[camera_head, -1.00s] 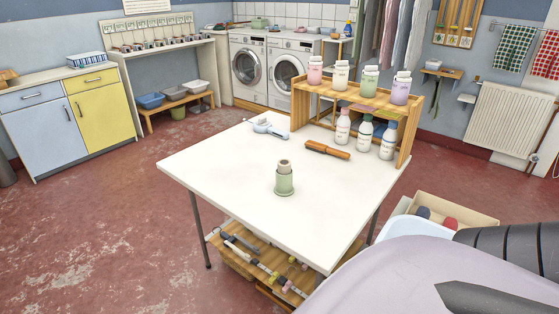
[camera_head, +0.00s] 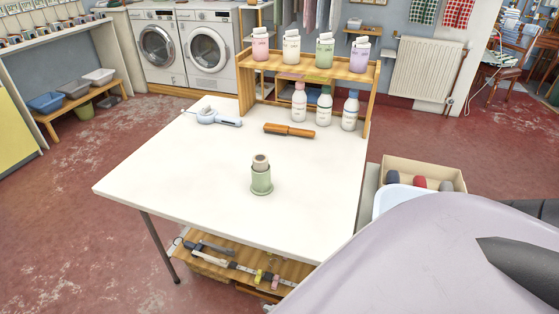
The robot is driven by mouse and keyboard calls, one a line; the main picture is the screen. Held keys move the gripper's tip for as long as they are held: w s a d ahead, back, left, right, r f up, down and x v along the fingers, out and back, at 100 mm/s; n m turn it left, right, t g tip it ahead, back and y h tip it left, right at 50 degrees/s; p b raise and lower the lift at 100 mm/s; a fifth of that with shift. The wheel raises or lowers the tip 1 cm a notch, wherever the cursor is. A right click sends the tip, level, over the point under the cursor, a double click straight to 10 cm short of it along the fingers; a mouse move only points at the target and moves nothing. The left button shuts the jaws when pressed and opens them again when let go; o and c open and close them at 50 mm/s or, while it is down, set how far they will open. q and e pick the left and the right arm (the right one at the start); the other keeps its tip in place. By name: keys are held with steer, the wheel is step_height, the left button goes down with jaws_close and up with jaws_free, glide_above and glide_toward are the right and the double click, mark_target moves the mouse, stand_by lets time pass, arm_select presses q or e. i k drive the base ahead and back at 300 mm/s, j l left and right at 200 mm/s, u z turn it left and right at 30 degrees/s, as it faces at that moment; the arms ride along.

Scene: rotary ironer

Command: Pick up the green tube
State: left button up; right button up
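A green tube (camera_head: 261,180) stands upright on the white table (camera_head: 160,180), near the middle of its front half. A beige-brown top pokes out of its upper end. Nothing touches it. Neither of my grippers shows in the head view. Only parts of my own body show at the lower right.
A wooden rack (camera_head: 310,68) at the table's back holds several pastel bottles, with white bottles (camera_head: 299,101) below. A wooden roller-like tool (camera_head: 289,130) and a pale blue tool (camera_head: 212,117) lie behind the tube. A cardboard box (camera_head: 425,172) stands to the right. The table's left half is clear.

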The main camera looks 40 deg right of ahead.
mark_target(261, 185)
steer(key=i+j+z, duration=0.1)
steer(key=z, duration=0.25)
steer(key=i+j+z, duration=0.1)
steer(key=z, duration=0.2)
steer(key=i+j+z, duration=0.2)
steer(key=z, duration=0.15)
steer(key=i+j+z, duration=0.2)
steer(key=z, duration=0.15)
steer(key=i+j+z, duration=0.2)
steer(key=z, duration=0.2)
steer(key=i+j+z, duration=0.15)
steer(key=j+z, duration=0.2)
